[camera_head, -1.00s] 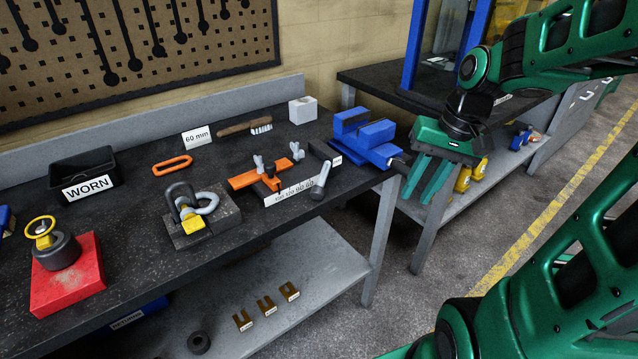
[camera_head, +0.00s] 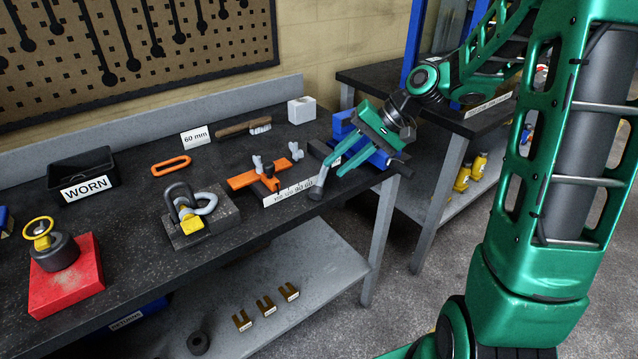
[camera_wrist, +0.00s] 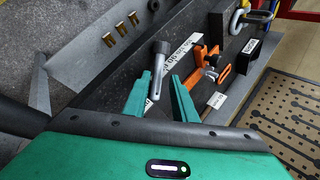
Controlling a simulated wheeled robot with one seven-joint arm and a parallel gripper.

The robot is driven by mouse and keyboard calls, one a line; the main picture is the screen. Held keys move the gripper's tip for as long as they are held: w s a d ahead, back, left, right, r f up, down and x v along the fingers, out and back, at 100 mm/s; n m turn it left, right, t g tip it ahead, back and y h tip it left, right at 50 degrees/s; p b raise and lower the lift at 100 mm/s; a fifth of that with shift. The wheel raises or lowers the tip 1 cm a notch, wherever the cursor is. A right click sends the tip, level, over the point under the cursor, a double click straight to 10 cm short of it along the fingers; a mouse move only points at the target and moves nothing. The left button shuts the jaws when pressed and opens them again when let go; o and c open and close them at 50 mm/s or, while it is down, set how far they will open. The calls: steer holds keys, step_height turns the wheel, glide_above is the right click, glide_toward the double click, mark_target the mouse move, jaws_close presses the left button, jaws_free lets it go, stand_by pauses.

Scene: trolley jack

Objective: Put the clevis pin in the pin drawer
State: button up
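My gripper (camera_head: 333,168) is open, tilted down toward the pin from the upper right. In the wrist view the gripper (camera_wrist: 159,78) holds nothing. I cannot make out the pin drawer; a white label (camera_head: 487,106) shows on the far bench's front edge.
A blue vise (camera_head: 352,145) stands just behind my gripper. An orange clamp (camera_head: 262,178) with wing nuts lies left of the pin, and a shackle (camera_head: 188,205) on a grey block farther left. The black WORN bin (camera_head: 84,172) is at the back left.

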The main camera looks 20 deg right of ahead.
mark_target(324, 177)
steer(key=shift+x, duration=2.85)
steer(key=shift+d, duration=0.2)
jaws_close()
